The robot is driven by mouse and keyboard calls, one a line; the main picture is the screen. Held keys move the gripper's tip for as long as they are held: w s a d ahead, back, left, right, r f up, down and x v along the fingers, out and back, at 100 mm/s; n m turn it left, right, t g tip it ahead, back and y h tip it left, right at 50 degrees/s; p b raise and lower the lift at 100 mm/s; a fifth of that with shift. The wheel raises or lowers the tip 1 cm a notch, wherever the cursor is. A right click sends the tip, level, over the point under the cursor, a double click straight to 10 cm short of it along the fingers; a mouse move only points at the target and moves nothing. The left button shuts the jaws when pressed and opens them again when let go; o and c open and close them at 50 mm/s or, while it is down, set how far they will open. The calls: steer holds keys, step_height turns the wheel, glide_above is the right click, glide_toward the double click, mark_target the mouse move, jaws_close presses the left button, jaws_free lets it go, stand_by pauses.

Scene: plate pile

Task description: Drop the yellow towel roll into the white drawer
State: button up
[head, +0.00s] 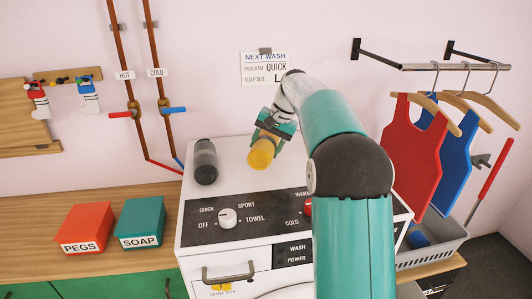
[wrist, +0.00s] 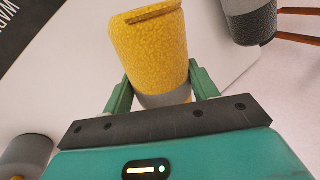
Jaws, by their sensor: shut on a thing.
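The yellow towel roll (head: 261,153) is in my gripper (head: 271,133), above the white washing machine's top. In the wrist view the yellow roll (wrist: 150,45) sits between the two green fingers of my gripper (wrist: 153,88), with a grey band at its near end. The white drawer (head: 215,289) is at the machine's front left, below the control panel, with a grey bar handle (head: 229,272). It looks shut; its lower part is cut off by the picture edge.
A dark grey roll (head: 205,161) stands on the machine top, left of my gripper. A red PEGS box (head: 84,226) and a green SOAP box (head: 140,221) sit on the wooden counter (head: 30,215). Aprons hang from a rail (head: 430,67) at right, above a grey basket (head: 430,256).

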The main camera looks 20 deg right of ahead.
mark_target(261, 149)
steer(key=s+r, duration=0.1)
steer(key=r, duration=0.1)
steer(key=s+a+r, duration=0.1)
steer(key=s+r, duration=0.3)
steer(key=shift+s+a+r, duration=0.15)
steer(key=shift+a+r, duration=0.1)
steer(key=shift+a, duration=0.1)
steer(key=s+a+r, duration=0.2)
steer(key=s+r, duration=0.1)
steer(key=s, duration=0.5)
steer(key=shift+a+r, duration=0.25)
steer(key=shift+s+a, duration=0.1)
